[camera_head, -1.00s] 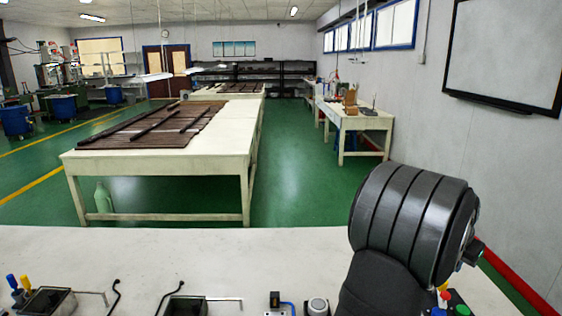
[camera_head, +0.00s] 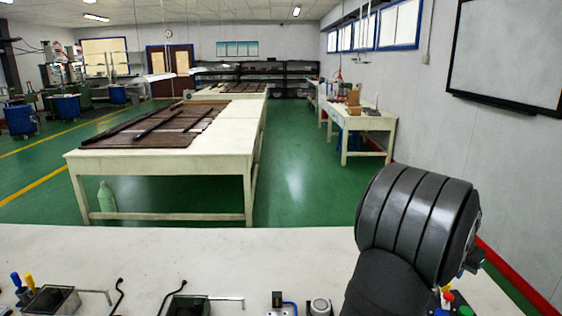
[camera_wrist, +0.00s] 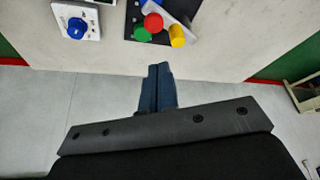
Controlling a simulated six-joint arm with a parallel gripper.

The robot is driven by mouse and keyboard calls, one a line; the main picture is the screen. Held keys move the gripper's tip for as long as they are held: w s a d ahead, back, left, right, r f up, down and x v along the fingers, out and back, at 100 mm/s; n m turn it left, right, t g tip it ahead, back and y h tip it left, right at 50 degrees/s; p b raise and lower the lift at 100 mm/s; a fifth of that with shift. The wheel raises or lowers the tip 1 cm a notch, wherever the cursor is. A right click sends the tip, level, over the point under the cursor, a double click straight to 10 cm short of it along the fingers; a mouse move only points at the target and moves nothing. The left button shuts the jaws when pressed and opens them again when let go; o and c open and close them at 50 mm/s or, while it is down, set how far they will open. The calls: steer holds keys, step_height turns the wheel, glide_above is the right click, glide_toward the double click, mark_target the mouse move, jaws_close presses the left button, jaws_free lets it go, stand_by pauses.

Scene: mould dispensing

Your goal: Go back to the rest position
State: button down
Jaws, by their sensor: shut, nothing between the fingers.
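My gripper (camera_wrist: 157,88) shows in the wrist view with its two dark blue fingers shut together and nothing between them. Its tips are near the edge of the white worktop (camera_wrist: 215,45), and I cannot tell its height above it. The head view shows the worktop (camera_head: 200,250) too, with a bulky dark part of my arm at the right.
Red (camera_wrist: 153,22), green (camera_wrist: 142,35), yellow (camera_wrist: 177,36) and blue parts sit on a dark plate beyond the fingers. A white box with a blue knob (camera_wrist: 77,27) is left. Open-topped moulds (camera_head: 52,300) and bent black rods (camera_head: 172,297) line the worktop's front. Its middle is clear.

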steer(key=shift+f, duration=2.35)
steer(key=c, duration=1.7)
jaws_free()
steer(key=shift+d+r, duration=0.1)
steer(key=shift+r, duration=0.05)
steer(key=o, duration=1.4)
steer(key=w+r+m, duration=0.1)
steer(key=r, duration=0.1)
steer(key=d+r+m+g+y, duration=0.1)
steer(key=r, duration=0.1)
steer(key=w+d+r+m, duration=0.1)
steer(key=r, duration=0.1)
steer(key=shift+w+d+y, duration=0.15)
steer(key=shift+w+y, duration=0.2)
steer(key=shift+y, duration=0.05)
steer(key=o, duration=0.3)
step_height(320, 180, up, 6)
steer(key=m+g+y, duration=0.1)
steer(key=m+y, duration=0.1)
steer(key=m, duration=0.1)
steer(key=shift+w+a+r, duration=0.25)
steer(key=shift+w, duration=0.1)
step_height(320, 180, down, 10)
steer(key=shift+r, duration=0.15)
